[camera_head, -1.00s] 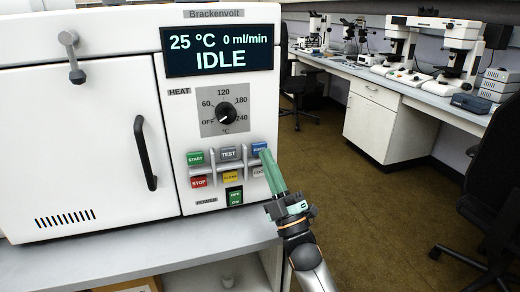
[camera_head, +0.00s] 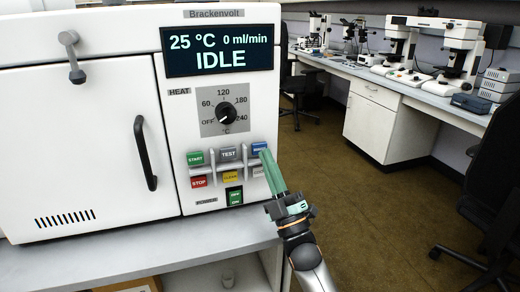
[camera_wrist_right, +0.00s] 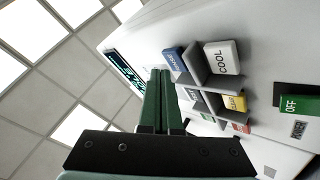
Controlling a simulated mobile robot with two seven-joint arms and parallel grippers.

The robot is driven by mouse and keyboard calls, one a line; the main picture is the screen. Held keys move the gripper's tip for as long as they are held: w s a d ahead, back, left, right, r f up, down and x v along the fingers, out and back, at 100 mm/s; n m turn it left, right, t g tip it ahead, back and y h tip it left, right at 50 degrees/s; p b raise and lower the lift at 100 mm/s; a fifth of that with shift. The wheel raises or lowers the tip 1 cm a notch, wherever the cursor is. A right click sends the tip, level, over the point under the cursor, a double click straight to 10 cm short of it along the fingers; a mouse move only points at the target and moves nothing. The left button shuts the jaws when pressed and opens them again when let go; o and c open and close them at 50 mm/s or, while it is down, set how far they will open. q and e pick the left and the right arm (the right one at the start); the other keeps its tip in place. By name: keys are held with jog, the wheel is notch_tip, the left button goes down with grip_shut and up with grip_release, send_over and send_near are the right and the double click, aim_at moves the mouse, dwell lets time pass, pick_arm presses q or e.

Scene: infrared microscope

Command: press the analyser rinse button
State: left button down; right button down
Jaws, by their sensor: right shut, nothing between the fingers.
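The analyser (camera_head: 100,130) is a white cabinet whose display (camera_head: 221,50) reads 25 °C, 0 ml/min and IDLE. The blue button (camera_head: 259,148) is at the top right of its button block; its label is too small to read surely. In the right wrist view the blue button (camera_wrist_right: 174,59) is just beyond the fingertips. My right gripper (camera_head: 265,154) is shut and empty, its green fingers pointing up at the blue button's lower edge. In the right wrist view the fingertips (camera_wrist_right: 159,73) are close to it; I cannot tell whether they touch. My left gripper is out of view.
Raised grey dividers separate the buttons. Nearby are START (camera_head: 195,158), TEST (camera_head: 228,154), STOP (camera_head: 199,182), a yellow button (camera_head: 231,176), COOL (camera_wrist_right: 223,57) and the green power switch (camera_head: 235,196). A heat dial (camera_head: 226,113) is above. Open floor lies right.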

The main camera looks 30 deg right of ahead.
jog(key=shift+w, duration=0.1)
jog(key=shift+w+d, duration=0.1)
jog(key=shift+w, duration=0.25)
jog(key=shift+w+d, duration=0.1)
jog(key=shift+w, duration=0.4)
dwell(0.6)
jog(key=shift+s, duration=0.1)
jog(key=shift+s+a, duration=0.2)
jog(key=shift+s, duration=0.65)
jog(key=s+p, duration=0.1)
jog(key=s, duration=0.1)
jog(key=s+a+p, duration=0.1)
jog(key=s, duration=0.2)
jog(key=shift+a, duration=0.1)
